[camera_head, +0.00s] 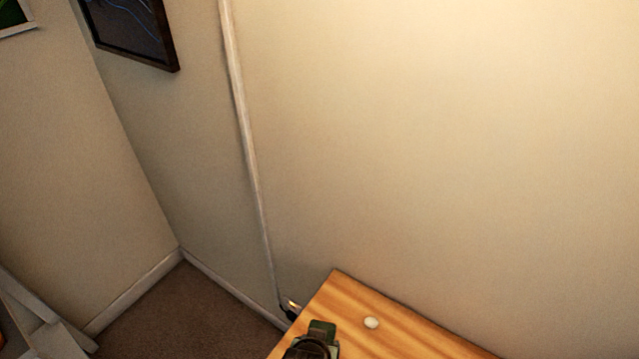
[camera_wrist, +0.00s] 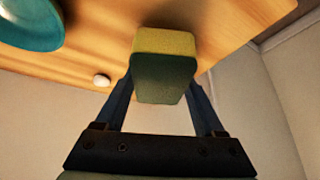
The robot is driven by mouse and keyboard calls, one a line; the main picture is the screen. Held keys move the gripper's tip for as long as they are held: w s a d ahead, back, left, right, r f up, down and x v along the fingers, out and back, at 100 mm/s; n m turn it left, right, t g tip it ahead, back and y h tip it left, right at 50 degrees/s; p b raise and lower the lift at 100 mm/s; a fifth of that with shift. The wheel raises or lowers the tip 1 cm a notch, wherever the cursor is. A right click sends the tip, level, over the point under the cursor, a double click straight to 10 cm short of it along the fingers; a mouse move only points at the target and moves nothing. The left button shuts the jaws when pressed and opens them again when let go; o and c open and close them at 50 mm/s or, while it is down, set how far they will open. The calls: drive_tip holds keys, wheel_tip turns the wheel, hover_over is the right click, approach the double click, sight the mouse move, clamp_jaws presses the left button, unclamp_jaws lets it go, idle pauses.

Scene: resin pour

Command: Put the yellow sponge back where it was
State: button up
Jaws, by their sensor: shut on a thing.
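The yellow sponge (camera_wrist: 164,42), with a dark green side facing the camera, is between the two fingers of my gripper (camera_wrist: 162,84) in the wrist view. The fingers are shut on its sides. Behind it is the wooden table top (camera_wrist: 240,18), and I cannot tell whether the sponge touches it. In the head view, my dark wrist (camera_head: 312,345) is at the bottom edge, over the left part of the table (camera_head: 410,345). The sponge cannot be made out clearly there.
A small white round thing (camera_head: 371,322) lies on the table near my gripper; it also shows in the wrist view (camera_wrist: 102,80). A teal dish (camera_wrist: 30,22) is at the wrist view's top left. A plain wall (camera_head: 450,150) rises behind the table.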

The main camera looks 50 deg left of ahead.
drive_tip(key=shift+f, duration=1)
drive_tip(key=shift+f, duration=0.15)
drive_tip(key=o, duration=1.3)
drive_tip(key=shift+r, duration=0.35)
drive_tip(key=p+v, duration=0.1)
drive_tip(key=v, duration=1)
drive_tip(key=shift+s+r, duration=0.2)
drive_tip(key=shift+r, duration=0.05)
drive_tip(key=shift+d, duration=0.1)
